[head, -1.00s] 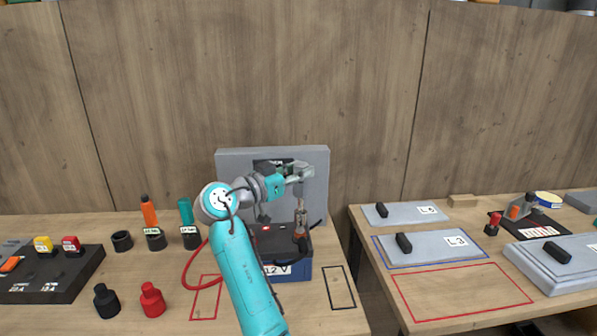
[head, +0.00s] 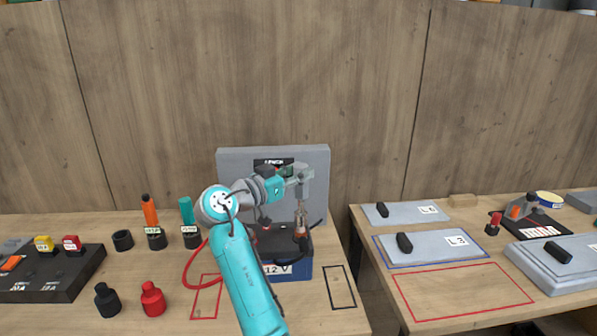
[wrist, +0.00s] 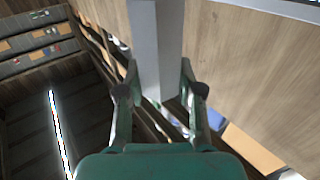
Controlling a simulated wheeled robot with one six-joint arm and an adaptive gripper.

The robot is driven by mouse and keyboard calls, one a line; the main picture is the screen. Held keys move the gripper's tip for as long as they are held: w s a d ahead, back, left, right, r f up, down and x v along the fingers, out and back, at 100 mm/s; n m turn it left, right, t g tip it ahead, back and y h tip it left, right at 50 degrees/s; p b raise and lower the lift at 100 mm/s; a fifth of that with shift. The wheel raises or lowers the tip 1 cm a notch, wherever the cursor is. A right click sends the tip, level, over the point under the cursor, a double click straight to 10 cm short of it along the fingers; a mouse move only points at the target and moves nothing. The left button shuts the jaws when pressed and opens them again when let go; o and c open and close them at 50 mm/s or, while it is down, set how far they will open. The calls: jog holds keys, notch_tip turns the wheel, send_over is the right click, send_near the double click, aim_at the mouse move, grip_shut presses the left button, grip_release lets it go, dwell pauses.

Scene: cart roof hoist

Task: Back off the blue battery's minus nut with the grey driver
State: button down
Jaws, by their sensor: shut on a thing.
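The blue battery (head: 301,269), with a dark top and a 12 V label, stands on the bench in front of a grey panel. My gripper (head: 297,178) is above its right side in the head view, shut on the grey driver (head: 308,186). In the wrist view the grey driver (wrist: 157,45) runs between the two fingers of my gripper (wrist: 160,92). A copper-coloured upright part (head: 301,224) lies below the driver, over the battery's right side. I cannot tell whether the driver touches the minus nut, which I cannot make out.
A red cable (head: 187,275) and a dark cable reach the battery. Black and red caps (head: 152,299), sockets and a dark tray (head: 60,275) are on the left. A second bench (head: 470,290) with grey plates is on the right, across a gap. A grey panel (head: 235,165) stands behind.

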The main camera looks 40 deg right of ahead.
jog(key=shift+f, duration=1.05)
jog(key=shift+s+f+n+t, duration=0.1)
jog(key=shift+n+t, duration=0.3)
jog(key=shift+t, duration=0.2)
jog(key=n+t+y, duration=0.1)
jog(key=n+t, duration=0.1)
jog(key=t, duration=0.1)
jog(key=n+t+y, duration=0.1)
jog(key=n+t, duration=0.1)
jog(key=t, duration=0.2)
jog(key=shift+s+d, duration=0.1)
jog(key=shift+s, duration=0.1)
jog(key=n+t+y, duration=0.5)
jog(key=shift+d, duration=0.1)
jog(key=shift+r, duration=3.7)
jog(key=shift+f, duration=0.15)
